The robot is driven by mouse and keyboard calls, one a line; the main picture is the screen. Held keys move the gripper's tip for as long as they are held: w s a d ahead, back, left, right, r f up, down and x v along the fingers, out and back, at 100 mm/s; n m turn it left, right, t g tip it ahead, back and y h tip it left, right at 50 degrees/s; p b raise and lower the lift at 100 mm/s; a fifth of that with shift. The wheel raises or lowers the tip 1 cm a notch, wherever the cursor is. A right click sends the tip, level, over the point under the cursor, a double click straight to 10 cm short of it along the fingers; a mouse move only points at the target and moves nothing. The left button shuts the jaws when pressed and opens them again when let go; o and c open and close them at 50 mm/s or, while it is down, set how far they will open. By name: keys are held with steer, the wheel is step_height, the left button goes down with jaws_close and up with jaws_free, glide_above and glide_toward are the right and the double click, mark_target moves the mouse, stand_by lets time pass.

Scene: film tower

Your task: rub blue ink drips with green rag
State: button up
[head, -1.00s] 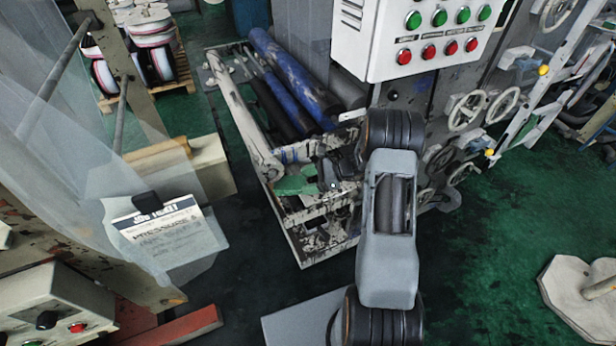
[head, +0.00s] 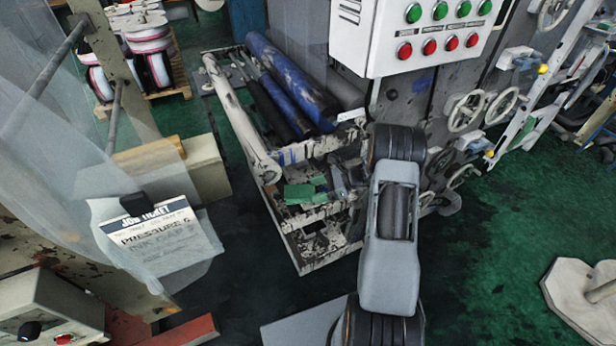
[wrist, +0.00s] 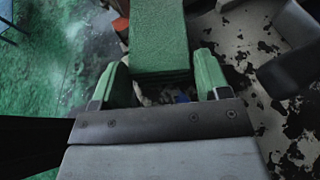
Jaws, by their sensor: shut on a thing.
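The green rag (head: 303,192) looks like a thick green pad, at the front end of the roller frame. It also shows in the wrist view (wrist: 159,40), stretching away from between the green-tipped fingers. My gripper (wrist: 162,76) is shut on the rag; in the head view it is mostly hidden behind my arm and the frame. Whether the rag touches the inked surface cannot be told.
The worn white roller frame (head: 238,125) holds blue-stained rollers (head: 290,80). A white button panel (head: 410,35) hangs above, with handwheels (head: 468,110) to the right. A hanging job ticket (head: 150,235) is at the left.

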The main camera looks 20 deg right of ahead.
mark_target(304, 195)
steer(key=d, duration=0.3)
steer(key=shift+w+d, duration=0.1)
steer(key=shift+w, duration=0.05)
steer(key=shift+a, duration=0.25)
steer(key=shift+s+a, duration=0.2)
steer(key=shift+a, duration=1.55)
steer(key=shift+s+a, duration=0.2)
steer(key=shift+a, duration=1.55)
steer(key=shift+d+r+p, duration=0.1)
steer(key=shift+r+p, duration=2.2)
steer(key=shift+r, duration=1.7)
